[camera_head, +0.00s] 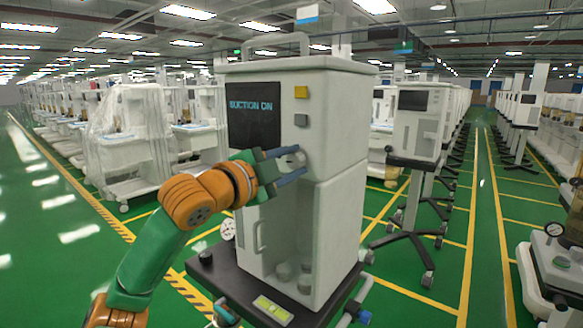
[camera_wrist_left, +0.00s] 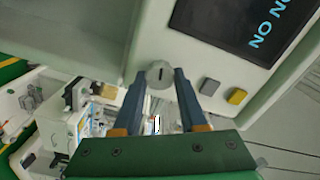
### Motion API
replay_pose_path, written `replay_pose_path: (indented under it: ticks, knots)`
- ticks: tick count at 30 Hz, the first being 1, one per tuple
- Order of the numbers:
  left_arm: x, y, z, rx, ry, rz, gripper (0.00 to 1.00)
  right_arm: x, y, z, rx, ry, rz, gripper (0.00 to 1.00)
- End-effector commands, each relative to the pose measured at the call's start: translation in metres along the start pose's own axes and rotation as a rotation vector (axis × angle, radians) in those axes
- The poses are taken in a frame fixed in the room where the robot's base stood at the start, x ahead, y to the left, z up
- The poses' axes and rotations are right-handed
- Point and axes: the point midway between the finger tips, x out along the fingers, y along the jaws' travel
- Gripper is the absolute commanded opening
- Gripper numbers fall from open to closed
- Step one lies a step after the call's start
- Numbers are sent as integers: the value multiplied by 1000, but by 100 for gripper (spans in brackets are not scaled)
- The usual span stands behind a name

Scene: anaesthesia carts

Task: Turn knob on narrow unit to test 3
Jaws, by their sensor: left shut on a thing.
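The narrow unit (camera_head: 335,200) is a tall white cabinet on a dark wheeled base, close in front of me in the head view. Its dark screen (camera_head: 252,115) reads "SUCTION ON" in blue. The round grey knob (camera_wrist_left: 159,74) is on the front panel, with a dark mark on its face. My left gripper (camera_head: 291,163) reaches in from the left at knob height. In the left wrist view its two fingers (camera_wrist_left: 159,82) are shut on the knob, one on each side. In the head view the fingers partly hide the knob. My right gripper is not in view.
A yellow button (camera_head: 301,92) and a grey button (camera_head: 301,120) sit above the knob. A handle (camera_head: 258,238) is lower on the cabinet. Wrapped carts (camera_head: 130,140) stand at left, other units (camera_head: 418,130) at right. Green floor lies clear between rows.

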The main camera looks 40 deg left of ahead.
Motion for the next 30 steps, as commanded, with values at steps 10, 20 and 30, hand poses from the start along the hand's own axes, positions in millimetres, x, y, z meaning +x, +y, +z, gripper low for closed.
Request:
replay_pose_path:
  ticks: [10,20,30]
  knots:
    - [0,3,1,324,-2,0,0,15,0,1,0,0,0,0]
    - [0,3,2,577,-2,1,0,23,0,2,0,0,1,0]
    - [0,3,1,719,-1,1,0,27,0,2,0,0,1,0]
